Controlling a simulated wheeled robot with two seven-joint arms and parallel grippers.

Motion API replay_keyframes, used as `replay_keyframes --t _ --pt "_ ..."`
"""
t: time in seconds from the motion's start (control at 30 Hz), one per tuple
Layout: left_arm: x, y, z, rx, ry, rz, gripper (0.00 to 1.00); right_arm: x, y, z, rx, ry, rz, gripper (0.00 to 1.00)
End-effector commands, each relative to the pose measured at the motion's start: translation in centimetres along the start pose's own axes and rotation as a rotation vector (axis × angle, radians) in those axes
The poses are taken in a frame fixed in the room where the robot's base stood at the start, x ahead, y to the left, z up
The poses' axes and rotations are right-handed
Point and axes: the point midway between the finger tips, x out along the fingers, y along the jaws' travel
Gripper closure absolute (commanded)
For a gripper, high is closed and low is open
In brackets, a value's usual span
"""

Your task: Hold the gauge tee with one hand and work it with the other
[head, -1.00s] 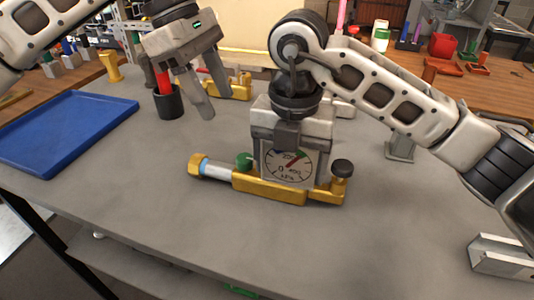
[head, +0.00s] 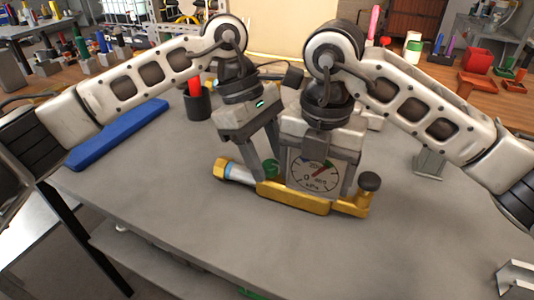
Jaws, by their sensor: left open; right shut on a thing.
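My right gripper (head: 318,182) is shut on the gauge from above, a finger at each side of the dial. Contact there cannot be told.
A dark cup (head: 197,104) with a red item stands behind my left gripper. A grey metal bracket (head: 429,165) stands to the right. The table front is clear.

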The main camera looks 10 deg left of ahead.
Motion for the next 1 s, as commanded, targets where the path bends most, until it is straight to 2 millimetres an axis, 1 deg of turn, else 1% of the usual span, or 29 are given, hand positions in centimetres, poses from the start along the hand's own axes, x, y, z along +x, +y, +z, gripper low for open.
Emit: replay_keyframes --t 0.27,0.3,0.37,0.4,0.43,0.47,0.77,1.0 --pt "0.22 0.01 0.04 0.000 0.000 0.001 0.51 -0.07 -0.03 0.06 0.002 -0.002 0.000 0.70" --pt "0.22 0.01 0.04 0.000 0.000 0.001 0.54 -0.07 -0.03 0.06 0.002 -0.002 0.000 0.70" --pt "0.21 0.01 0.04 0.000 0.000 0.001 0.71 -0.07 -0.03 0.06 0.002 -0.002 0.000 0.70" --pt "0.20 0.01 0.04 0.000 -0.001 0.001 0.82 -0.07 -0.03 0.06 0.002 -0.002 0.000 0.70" --pt "0.20 0.01 0.04 0.000 -0.001 0.001 0.90 -0.07 -0.02 0.06 0.002 -0.002 0.000 0.70" --pt "0.20 0.01 0.04 0.000 -0.001 0.001 0.96 -0.07 -0.03 0.06 0.002 -0.002 0.000 0.70" --pt "0.17 0.00 0.04 -0.024 -0.001 0.011 0.96 -0.08 -0.02 0.06 0.002 -0.002 0.000 0.70" --pt "0.14 -0.11 0.04 -0.134 0.000 0.058 0.96 -0.08 -0.02 0.06 0.002 -0.002 0.000 0.70"
